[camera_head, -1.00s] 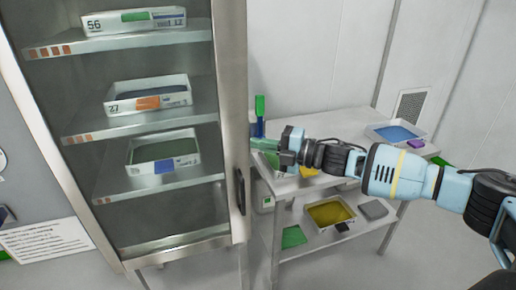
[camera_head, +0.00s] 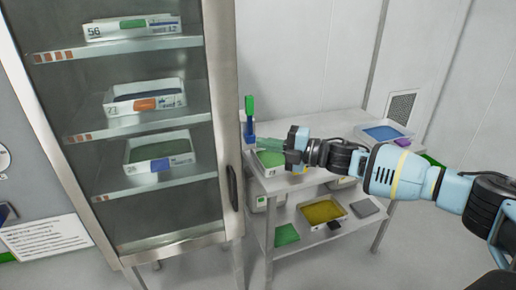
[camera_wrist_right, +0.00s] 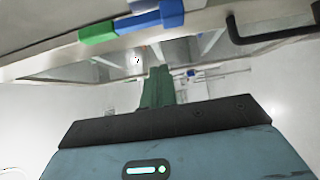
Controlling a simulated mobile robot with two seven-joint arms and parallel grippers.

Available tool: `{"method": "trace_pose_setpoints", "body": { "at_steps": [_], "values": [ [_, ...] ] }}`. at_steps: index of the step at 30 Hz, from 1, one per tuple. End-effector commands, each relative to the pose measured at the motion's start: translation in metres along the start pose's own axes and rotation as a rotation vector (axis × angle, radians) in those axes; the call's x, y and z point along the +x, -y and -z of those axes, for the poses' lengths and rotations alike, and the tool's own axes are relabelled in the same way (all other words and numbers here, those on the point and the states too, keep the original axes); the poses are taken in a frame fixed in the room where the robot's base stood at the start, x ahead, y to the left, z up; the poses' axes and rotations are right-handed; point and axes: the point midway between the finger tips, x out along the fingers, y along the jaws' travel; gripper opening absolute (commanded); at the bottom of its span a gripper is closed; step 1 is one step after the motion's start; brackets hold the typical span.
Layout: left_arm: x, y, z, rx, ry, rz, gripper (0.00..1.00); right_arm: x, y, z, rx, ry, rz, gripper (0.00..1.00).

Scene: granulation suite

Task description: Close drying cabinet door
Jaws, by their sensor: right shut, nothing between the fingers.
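The drying cabinet (camera_head: 180,241) stands at the left of the head view, with a steel frame and shelves showing through the glass. Its door edge (camera_head: 222,90) carries a dark upright handle (camera_head: 233,187), which also shows at the upper right of the right wrist view (camera_wrist_right: 272,32). The door looks in line with the cabinet front; I cannot tell whether a small gap is left. My right gripper (camera_head: 262,144) is right of the door edge, above the handle's height in the picture, and apart from it. Its green fingers (camera_wrist_right: 158,72) are together and empty. My left gripper is out of view.
A steel table (camera_head: 335,125) stands right of the cabinet, behind my right gripper, with a blue-and-green upright item (camera_head: 249,120) and a blue-filled tray (camera_head: 383,133). Its lower shelf holds a yellow-filled tray (camera_head: 322,212). Several numbered trays, one marked 56 (camera_head: 132,28), sit on the cabinet shelves.

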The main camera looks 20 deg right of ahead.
Motion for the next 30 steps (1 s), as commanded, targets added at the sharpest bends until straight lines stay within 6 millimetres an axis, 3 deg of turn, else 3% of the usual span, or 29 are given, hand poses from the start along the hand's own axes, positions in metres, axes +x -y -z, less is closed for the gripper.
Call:
{"method": "trace_pose_setpoints", "body": {
  "at_steps": [1,3,12,26,30],
  "values": [
    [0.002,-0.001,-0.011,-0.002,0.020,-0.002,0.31,-0.005,0.010,-0.010,0.005,0.002,0.008,0.00],
    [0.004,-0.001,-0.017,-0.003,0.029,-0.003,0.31,-0.013,0.010,-0.022,0.005,0.001,0.008,0.00],
    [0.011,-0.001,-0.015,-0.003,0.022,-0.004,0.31,-0.032,0.007,-0.054,0.005,-0.001,0.005,0.00],
    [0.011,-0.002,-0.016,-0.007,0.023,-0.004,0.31,-0.035,0.005,-0.058,0.006,-0.004,0.004,0.00],
    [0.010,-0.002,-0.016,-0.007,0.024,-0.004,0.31,-0.026,0.021,-0.045,0.045,-0.012,0.006,0.00]
  ]
}}
